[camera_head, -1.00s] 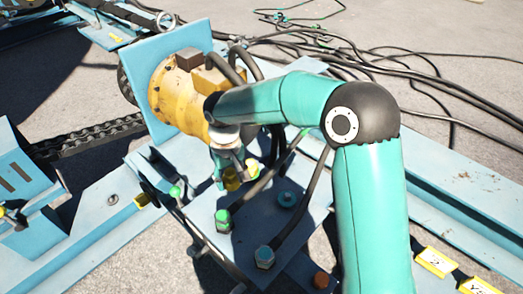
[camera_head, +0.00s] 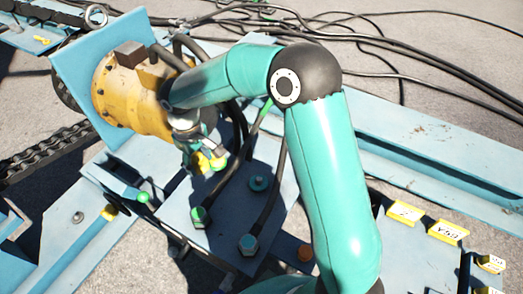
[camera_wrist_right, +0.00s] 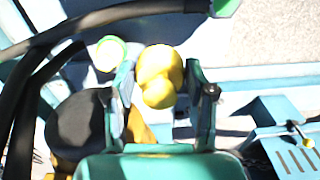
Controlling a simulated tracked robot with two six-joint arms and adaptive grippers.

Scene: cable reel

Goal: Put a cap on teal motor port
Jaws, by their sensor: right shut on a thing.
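In the head view my right gripper (camera_head: 203,158) is low beside the yellow motor (camera_head: 125,90), over the blue plate. It is shut on a yellow cap (camera_wrist_right: 158,75), which sits between the two fingers in the wrist view. A pale yellow-green ring-like fitting (camera_wrist_right: 110,52) is just left of the cap in the wrist view, apart from it in the picture. It seems to show right of the fingers in the head view (camera_head: 218,163). My arm and gripper hide part of the motor's right side, and I cannot make out the teal port clearly. My left gripper is not in view.
A green-collared fitting (camera_head: 199,217) and a hex fitting (camera_head: 249,244) carry black hoses up past my arm. A lever with a green knob (camera_head: 143,197) is at left. Yellow tags (camera_head: 404,213) lie right.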

